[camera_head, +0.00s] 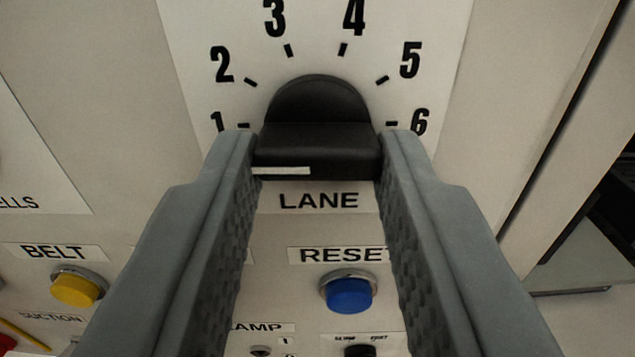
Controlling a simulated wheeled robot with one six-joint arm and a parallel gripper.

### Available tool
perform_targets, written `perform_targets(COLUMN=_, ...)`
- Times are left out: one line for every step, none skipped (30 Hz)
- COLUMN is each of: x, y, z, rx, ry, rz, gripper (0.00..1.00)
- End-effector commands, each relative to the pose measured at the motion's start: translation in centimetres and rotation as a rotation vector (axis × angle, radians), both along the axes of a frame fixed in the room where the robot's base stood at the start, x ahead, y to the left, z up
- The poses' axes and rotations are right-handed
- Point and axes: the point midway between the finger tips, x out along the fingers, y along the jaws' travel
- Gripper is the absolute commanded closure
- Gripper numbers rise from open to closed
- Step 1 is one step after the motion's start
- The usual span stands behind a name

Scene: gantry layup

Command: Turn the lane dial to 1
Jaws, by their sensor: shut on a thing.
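The lane dial (318,128) is a black round knob with a raised bar across it, above the label LANE. Its bar lies level in the picture, and a white pointer line runs along the left half of the bar toward the 1 side. The numbers 1 to 6 arc over it on a white plate, with 1 (216,122) at the left and 6 at the right. My gripper (317,158) is shut on the dial, one grey finger at each end of the bar. The fingers hide parts of the panel below.
Below the dial is a blue RESET button (347,292), between my fingers. A yellow BELT button (77,288) is at the lower left. A small black switch (360,350) shows at the bottom edge. The panel's edge and a dark gap are at the right.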

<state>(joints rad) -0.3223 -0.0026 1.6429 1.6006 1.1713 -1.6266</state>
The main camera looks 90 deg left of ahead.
Motion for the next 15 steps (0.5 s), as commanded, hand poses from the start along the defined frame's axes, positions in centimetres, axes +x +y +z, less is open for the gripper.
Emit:
perform_targets(x=0.05, y=0.01, z=-0.33, rx=-0.005, ry=-0.007, rz=0.001, gripper=0.92)
perform_targets(x=0.06, y=0.01, z=-0.33, rx=-0.005, ry=-0.014, rz=0.001, gripper=0.92)
perform_targets(x=0.06, y=0.01, z=-0.34, rx=-0.006, ry=-0.02, rz=0.001, gripper=0.92)
perform_targets(x=0.06, y=0.01, z=-0.34, rx=-0.006, ry=-0.023, rz=0.001, gripper=0.92)
perform_targets(x=0.06, y=0.01, z=-0.34, rx=-0.006, ry=-0.026, rz=0.001, gripper=0.92)
perform_targets(x=0.06, y=0.01, z=-0.34, rx=-0.006, ry=-0.029, rz=0.001, gripper=0.92)
perform_targets(x=0.06, y=0.01, z=-0.34, rx=-0.006, ry=-0.031, rz=0.001, gripper=0.92)
perform_targets(x=0.06, y=0.01, z=-0.34, rx=-0.006, ry=-0.032, rz=0.001, gripper=0.92)
perform_targets(x=0.06, y=0.01, z=-0.34, rx=-0.007, ry=-0.033, rz=0.001, gripper=0.92)
perform_targets(x=0.06, y=0.01, z=-0.33, rx=-0.007, ry=-0.033, rz=0.001, gripper=0.92)
perform_targets(x=0.06, y=0.01, z=-0.33, rx=-0.007, ry=-0.033, rz=0.001, gripper=0.92)
perform_targets(x=0.07, y=0.0, z=-0.33, rx=-0.007, ry=-0.033, rz=0.001, gripper=0.92)
perform_targets(x=0.07, y=0.0, z=-0.33, rx=-0.007, ry=-0.033, rz=0.001, gripper=0.92)
perform_targets(x=0.07, y=0.0, z=-0.33, rx=-0.007, ry=-0.033, rz=0.001, gripper=0.92)
perform_targets(x=0.07, y=0.0, z=-0.33, rx=-0.007, ry=-0.033, rz=0.001, gripper=0.92)
